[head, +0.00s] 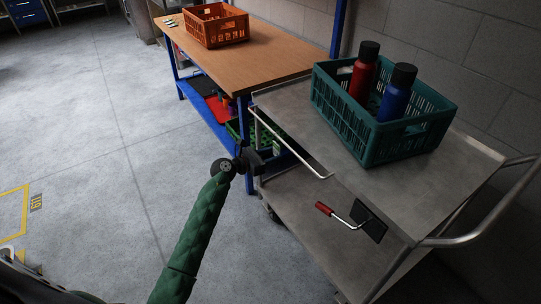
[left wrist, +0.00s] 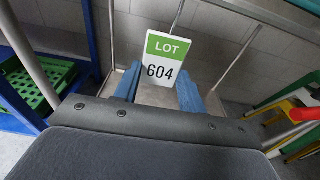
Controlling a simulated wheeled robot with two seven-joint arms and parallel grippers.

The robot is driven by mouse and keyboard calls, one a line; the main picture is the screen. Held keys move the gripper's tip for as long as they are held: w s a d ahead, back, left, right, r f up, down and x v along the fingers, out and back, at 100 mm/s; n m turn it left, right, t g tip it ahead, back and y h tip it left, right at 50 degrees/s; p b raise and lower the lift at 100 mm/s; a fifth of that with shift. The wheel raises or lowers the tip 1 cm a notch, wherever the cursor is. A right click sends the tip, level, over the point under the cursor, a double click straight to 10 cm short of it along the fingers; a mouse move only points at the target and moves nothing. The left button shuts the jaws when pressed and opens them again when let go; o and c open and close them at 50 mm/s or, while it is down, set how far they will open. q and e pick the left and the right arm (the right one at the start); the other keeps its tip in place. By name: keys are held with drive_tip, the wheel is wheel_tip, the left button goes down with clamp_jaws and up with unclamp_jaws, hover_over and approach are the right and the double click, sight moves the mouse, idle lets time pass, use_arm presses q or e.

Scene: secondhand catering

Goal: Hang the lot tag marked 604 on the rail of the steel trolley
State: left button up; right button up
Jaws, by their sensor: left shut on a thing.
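The lot tag (left wrist: 166,58), white with a green LOT band and the number 604, is upright between the fingers of my left gripper (left wrist: 158,90) in the left wrist view. In the head view my left gripper (head: 266,157) is shut on it, just left of the steel trolley (head: 450,170). The tag is mostly hidden there. The trolley's thin rail (head: 290,145) runs along its near left side, close to the gripper. I cannot tell whether the tag touches the rail. My right gripper is not in view.
A teal crate (head: 365,145) with a red bottle (head: 363,75) and a blue bottle (head: 396,95) stands on the trolley. A wooden-topped bench (head: 265,60) with an orange crate (head: 215,28) stands behind. The floor at left is clear.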

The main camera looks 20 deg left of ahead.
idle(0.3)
use_arm(q)
drive_tip(key=o, duration=0.8)
drive_tip(key=shift+o, duration=1.2)
